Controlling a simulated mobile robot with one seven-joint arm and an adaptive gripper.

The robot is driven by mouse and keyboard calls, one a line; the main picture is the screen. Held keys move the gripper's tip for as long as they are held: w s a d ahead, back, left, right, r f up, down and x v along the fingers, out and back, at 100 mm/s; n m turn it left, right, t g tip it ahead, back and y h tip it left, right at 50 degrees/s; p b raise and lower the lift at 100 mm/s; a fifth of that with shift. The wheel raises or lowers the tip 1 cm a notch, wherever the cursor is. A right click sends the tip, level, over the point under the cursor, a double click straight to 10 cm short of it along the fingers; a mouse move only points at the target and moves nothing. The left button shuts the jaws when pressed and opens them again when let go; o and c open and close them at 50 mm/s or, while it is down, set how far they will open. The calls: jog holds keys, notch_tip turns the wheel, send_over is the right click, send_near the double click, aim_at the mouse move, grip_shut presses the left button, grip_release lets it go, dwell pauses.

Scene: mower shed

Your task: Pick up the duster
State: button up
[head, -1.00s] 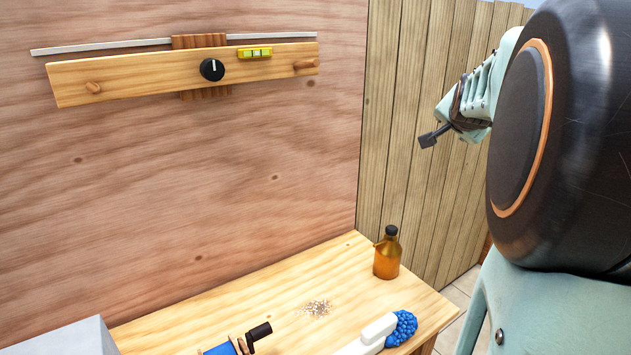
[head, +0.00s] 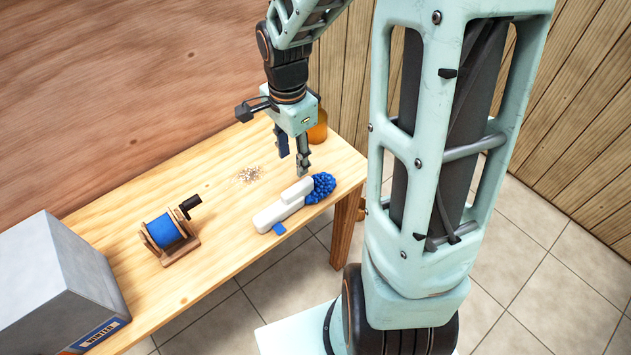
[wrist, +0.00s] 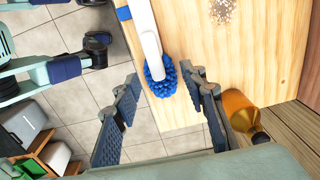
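The duster (head: 285,206) lies on the wooden workbench (head: 221,150) near its right front edge. It has a white handle and a blue bristly head pointing right. In the wrist view the duster's blue head (wrist: 161,76) shows beyond and between the fingertips, with the white handle (wrist: 145,30) running up and out of frame. My gripper (head: 294,162) points down above the bench, just behind the duster in the head view. It is open and empty, its two fingers wide apart in the wrist view (wrist: 160,92). It does not appear to touch the duster.
An amber bottle (head: 317,126) stands behind my gripper, close to the right finger in the wrist view (wrist: 238,110). A blue spool on a wooden crank stand (head: 170,237) sits left of the duster. A grey box (head: 55,280) is at far left. Crumbs (head: 249,174) lie mid-bench.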

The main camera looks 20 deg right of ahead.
aim_at(294, 188)
jog(key=f, duration=0.7)
jog(key=s+f, duration=0.1)
jog(key=f, duration=0.3)
jog(key=shift+a, duration=0.4)
grip_shut()
